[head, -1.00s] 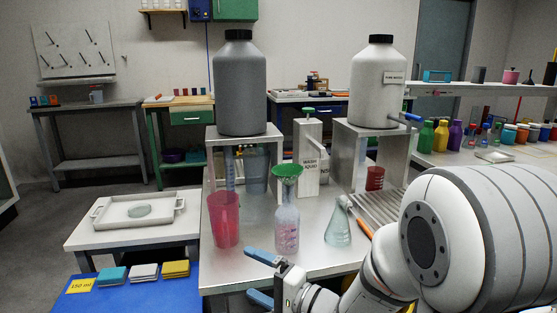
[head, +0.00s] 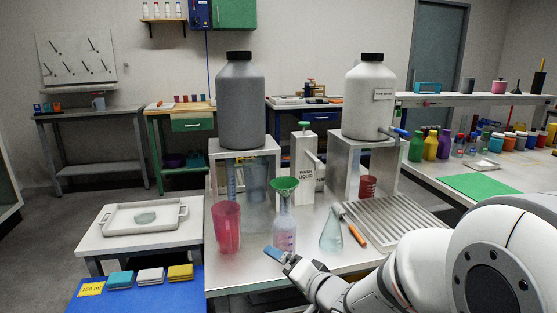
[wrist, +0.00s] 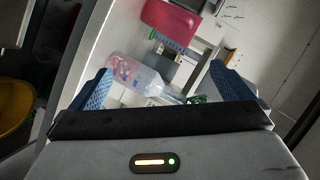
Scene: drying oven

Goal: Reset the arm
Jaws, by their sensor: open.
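My gripper (head: 278,256) is at the front edge of the metal bench in the head view, with its blue fingers pointing up and left. In the wrist view the two blue fingers (wrist: 165,88) stand wide apart with nothing gripped between them. Beyond them, apart from the fingers, is a clear bottle with pink liquid (wrist: 140,75). In the head view this bottle (head: 285,232) stands upright with a green funnel (head: 284,184) in its neck. My white arm reaches in from the lower right.
A grey tank (head: 240,100) and a white tank (head: 369,100) stand behind on metal stands. A tray (head: 115,222) is on the left table.

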